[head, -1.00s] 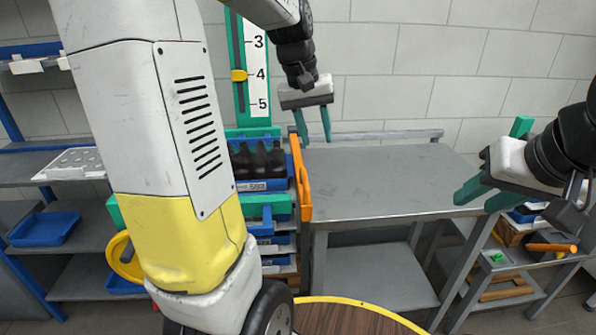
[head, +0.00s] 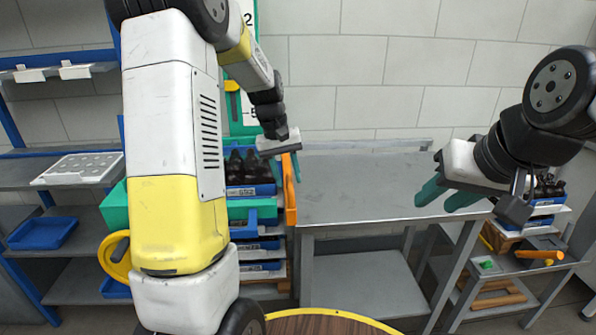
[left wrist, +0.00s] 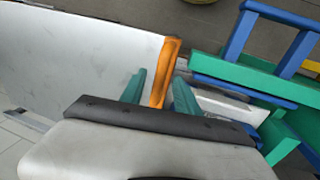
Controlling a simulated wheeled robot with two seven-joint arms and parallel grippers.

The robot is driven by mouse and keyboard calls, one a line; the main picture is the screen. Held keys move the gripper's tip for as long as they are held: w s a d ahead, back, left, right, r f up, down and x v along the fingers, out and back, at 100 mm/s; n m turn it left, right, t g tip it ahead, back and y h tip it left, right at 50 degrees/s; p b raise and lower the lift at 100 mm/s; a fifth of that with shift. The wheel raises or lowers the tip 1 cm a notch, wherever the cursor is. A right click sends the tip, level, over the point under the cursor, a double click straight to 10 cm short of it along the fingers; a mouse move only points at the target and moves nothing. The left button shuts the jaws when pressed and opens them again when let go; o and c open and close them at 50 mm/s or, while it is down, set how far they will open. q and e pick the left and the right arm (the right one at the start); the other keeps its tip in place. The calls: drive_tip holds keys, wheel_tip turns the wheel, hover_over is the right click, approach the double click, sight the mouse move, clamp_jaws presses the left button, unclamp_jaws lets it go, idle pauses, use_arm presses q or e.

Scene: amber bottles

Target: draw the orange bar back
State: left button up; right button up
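The orange bar (head: 290,205) stands upright at the right front of the bottle rack, beside the grey table. My left gripper (head: 292,168) is at the bar's upper end. In the left wrist view the orange bar (left wrist: 169,65) runs between the two green fingertips of my left gripper (left wrist: 160,88), with gaps visible on both sides. The fingers are apart, so it is open; contact with the bar cannot be told. My right gripper (head: 445,195) is open and empty above the right end of the table.
Dark bottles (head: 249,165) stand in a blue crate (head: 250,191) left of the bar. The grey table (head: 360,190) is bare. Green and blue rack parts (left wrist: 265,85) lie close right of the left gripper. A low shelf (head: 530,262) with tools stands at right.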

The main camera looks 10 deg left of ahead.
use_arm(q)
drive_tip(key=shift+f, duration=0.1)
clamp_jaws()
idle(1.4)
